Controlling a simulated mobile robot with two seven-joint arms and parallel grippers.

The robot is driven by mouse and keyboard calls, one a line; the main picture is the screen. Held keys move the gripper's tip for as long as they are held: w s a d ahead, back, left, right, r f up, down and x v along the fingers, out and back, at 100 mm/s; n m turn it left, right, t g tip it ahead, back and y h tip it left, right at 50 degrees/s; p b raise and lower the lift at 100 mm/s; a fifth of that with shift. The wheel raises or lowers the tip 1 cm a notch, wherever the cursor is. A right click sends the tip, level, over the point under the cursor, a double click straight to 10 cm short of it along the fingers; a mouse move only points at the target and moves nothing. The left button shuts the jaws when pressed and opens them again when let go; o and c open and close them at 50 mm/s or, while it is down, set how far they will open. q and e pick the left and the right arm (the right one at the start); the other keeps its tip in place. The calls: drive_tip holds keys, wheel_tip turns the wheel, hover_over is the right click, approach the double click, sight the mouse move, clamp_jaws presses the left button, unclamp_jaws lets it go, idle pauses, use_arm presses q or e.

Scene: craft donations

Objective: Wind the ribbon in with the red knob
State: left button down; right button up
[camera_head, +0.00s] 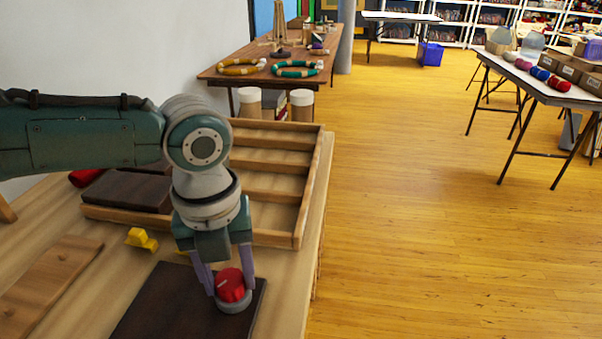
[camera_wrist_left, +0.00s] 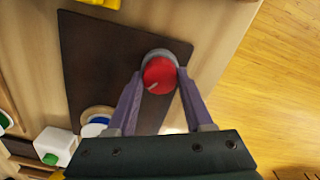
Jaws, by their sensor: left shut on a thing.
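The red knob (camera_head: 230,286) sits on a grey round base at the right end of a dark board (camera_head: 165,302) on the wooden bench. It has a pale pointer mark on its top. My left gripper (camera_head: 223,292) points down at the knob and is shut on it, with one finger on each side. In the left wrist view the red knob (camera_wrist_left: 160,75) shows between the two purple fingertips (camera_wrist_left: 160,80). A white and blue round piece (camera_wrist_left: 96,122) on the dark board (camera_wrist_left: 100,50) may be the ribbon, but I cannot tell. My right gripper is not in view.
A wooden tray with slats (camera_head: 298,230) stands behind the board. A small yellow block (camera_head: 141,239) and a wooden plank (camera_head: 50,285) lie to the left. The bench's right edge is close to the knob, with open floor (camera_head: 420,240) beyond.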

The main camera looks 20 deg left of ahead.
sight(230, 280)
use_arm(q)
drive_tip(key=shift+c, duration=1.4)
unclamp_jaws()
drive_tip(key=shift+r, duration=0.1)
wheel_tip(230, 280, up, 10)
drive_tip(key=p, duration=0.2)
drive_tip(key=shift+d, duration=0.1)
